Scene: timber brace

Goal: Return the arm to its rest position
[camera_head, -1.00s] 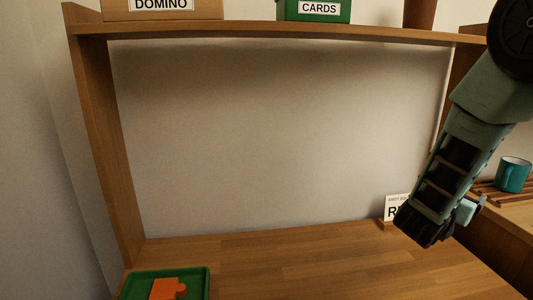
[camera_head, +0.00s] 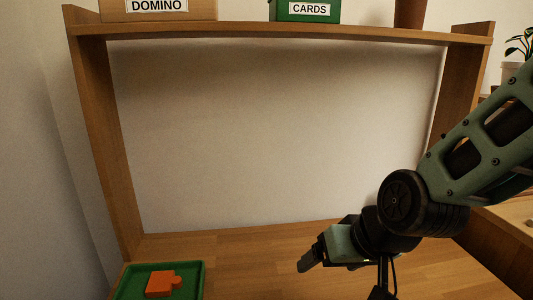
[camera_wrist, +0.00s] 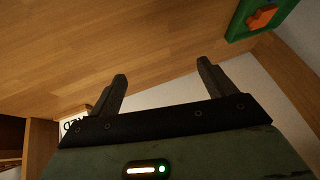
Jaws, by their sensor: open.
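My gripper (camera_head: 308,262) is over the right-middle part of the wooden table in the head view, pointing left. In the wrist view its two dark fingers (camera_wrist: 162,78) stand wide apart with nothing between them. My arm comes in from the right edge of the head view and bends at a dark joint. The gripper is apart from the green tray, which lies to its left.
A green tray (camera_head: 198,284) with an orange puzzle-like piece (camera_head: 162,284) lies at the front left. A wooden shelf (camera_head: 370,34) above carries a domino box (camera_head: 158,8) and a green cards box (camera_head: 306,10). The table (camera_head: 240,252) between tray and gripper is clear.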

